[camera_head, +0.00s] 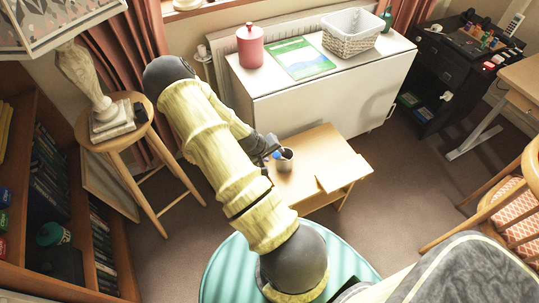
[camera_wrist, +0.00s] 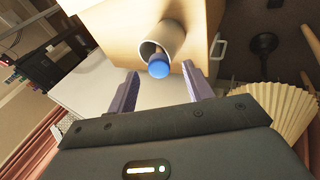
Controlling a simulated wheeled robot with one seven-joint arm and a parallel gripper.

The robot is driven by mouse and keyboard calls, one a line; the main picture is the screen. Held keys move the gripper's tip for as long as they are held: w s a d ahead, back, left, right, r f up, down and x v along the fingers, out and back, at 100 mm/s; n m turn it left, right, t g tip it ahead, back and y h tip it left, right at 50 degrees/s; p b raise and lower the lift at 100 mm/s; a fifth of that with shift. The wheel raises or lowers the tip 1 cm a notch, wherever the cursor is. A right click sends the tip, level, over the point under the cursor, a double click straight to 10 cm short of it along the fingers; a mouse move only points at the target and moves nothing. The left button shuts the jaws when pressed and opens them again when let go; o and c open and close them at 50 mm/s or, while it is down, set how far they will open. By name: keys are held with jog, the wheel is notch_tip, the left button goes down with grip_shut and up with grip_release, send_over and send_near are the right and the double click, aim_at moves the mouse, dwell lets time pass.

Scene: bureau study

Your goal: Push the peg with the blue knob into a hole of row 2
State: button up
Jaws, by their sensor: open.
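A peg's blue knob (camera_wrist: 158,68) shows in the wrist view at the mouth of a pale round cup (camera_wrist: 172,34); its shaft runs into the cup. In the head view the cup (camera_head: 285,165) stands on a small wooden table (camera_head: 318,146), with a bit of blue (camera_head: 277,155) at its rim. My gripper (camera_wrist: 160,70) is open, its fingers on either side of the knob in the picture; I cannot tell whether they touch it. In the head view my gripper (camera_head: 268,153) is beside the cup, partly hidden by my arm. A slanted wooden board (camera_head: 341,174) lies right of the cup; no holes are discernible.
A white cabinet (camera_head: 330,95) stands behind the table, with a pink canister (camera_head: 250,46), a picture sheet (camera_head: 300,58) and a basket (camera_head: 352,33) on top. A stool (camera_head: 125,143) with a lamp is left, a chair (camera_head: 505,205) right. Floor right of the table is clear.

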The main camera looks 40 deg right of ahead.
aim_at(276, 155)
jog(key=shift+b+x, duration=1.2)
jog(key=shift+x, duration=1.1)
jog(key=shift+d, duration=0.1)
jog(key=c, duration=1.1)
jog(key=shift+o, duration=0.2)
jog(key=shift+r, duration=0.1)
jog(key=p+v, duration=0.8)
jog(key=v, duration=0.3)
